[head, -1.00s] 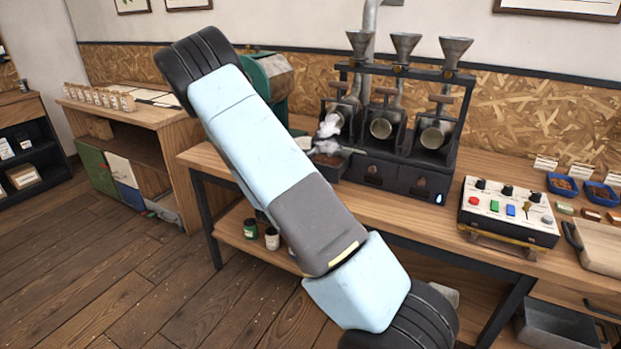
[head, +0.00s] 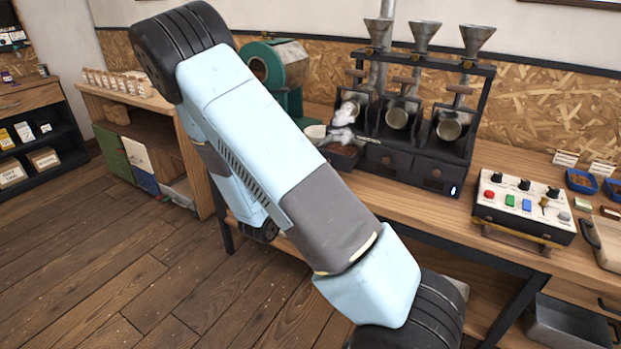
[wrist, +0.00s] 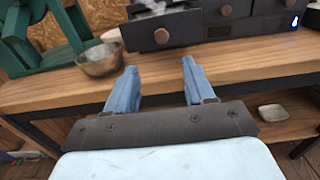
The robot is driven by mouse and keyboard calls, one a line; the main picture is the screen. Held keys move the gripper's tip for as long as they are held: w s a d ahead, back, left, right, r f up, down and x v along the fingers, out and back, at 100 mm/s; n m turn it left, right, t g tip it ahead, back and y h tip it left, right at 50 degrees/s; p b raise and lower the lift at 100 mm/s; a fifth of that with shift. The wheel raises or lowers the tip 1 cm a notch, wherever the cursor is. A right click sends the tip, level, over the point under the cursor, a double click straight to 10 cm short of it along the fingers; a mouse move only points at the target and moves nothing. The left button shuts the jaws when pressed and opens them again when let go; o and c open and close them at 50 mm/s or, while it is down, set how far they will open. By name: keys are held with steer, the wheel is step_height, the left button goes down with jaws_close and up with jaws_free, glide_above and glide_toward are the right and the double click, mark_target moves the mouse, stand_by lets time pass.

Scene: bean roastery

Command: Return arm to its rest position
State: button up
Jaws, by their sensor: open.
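My arm (head: 265,150) crosses the middle of the head view, from a black joint at the upper left to another at the lower right. In the head view my gripper is hidden behind the arm. In the wrist view my gripper (wrist: 158,82) shows two blue fingers, wide apart with nothing between them. They point toward the front edge of the wooden bench (wrist: 230,75). A metal bowl (wrist: 100,62) stands on the bench just beyond the left finger; I cannot tell the exact gap.
The black roaster (head: 415,160) with three funnels stands on the bench, with a green machine (head: 280,68) to its left. A control box (head: 525,207) sits to the right. A shelf unit (head: 180,130) stands at the left. The floor (head: 120,265) at lower left is clear.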

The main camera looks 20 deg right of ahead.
steer(key=shift+s+a, duration=0.45)
steer(key=shift+a, duration=0.15)
steer(key=s+d+r+m+g+y, duration=0.2)
steer(key=s+d+r+m+g, duration=0.2)
steer(key=s+r+m+g, duration=0.3)
steer(key=s+d+r+m+g+y, duration=0.2)
steer(key=s+d+r+m+g, duration=0.2)
steer(key=s+r+m, duration=0.4)
steer(key=s+a+r+m+t+y, duration=0.5)
steer(key=s+a+r+m+y, duration=0.5)
steer(key=s+r, duration=0.2)
steer(key=shift+s+r+m+t, duration=0.3)
steer(key=shift+s+r, duration=0.1)
steer(key=shift+s, duration=0.5)
steer(key=shift+c, duration=0.5)
